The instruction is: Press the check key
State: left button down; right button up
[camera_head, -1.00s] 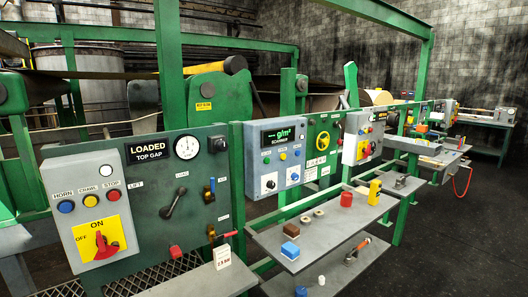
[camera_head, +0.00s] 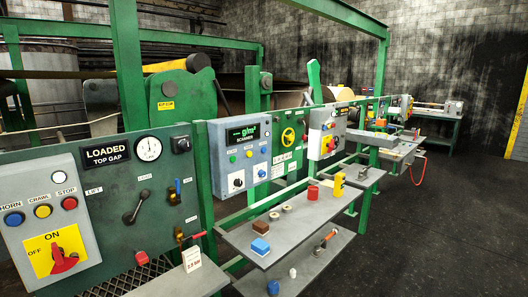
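Below the display is a row of small keys: a green key (camera_head: 233,159), a blue key (camera_head: 248,154) and a whitish key (camera_head: 263,150). Their labels are too small to read, so I cannot tell which is the check key. Two rotary knobs sit lower on the box, one of them a dark-and-white knob (camera_head: 237,182). Neither of my grippers is in view.
A control box (camera_head: 85,215) with a red rotary switch is at the left. Shelves (camera_head: 300,222) with small objects, including a red cylinder (camera_head: 312,193), jut out below the scanner box. Dark floor (camera_head: 440,240) is clear at the right. A yellow post (camera_head: 518,115) stands at the right edge.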

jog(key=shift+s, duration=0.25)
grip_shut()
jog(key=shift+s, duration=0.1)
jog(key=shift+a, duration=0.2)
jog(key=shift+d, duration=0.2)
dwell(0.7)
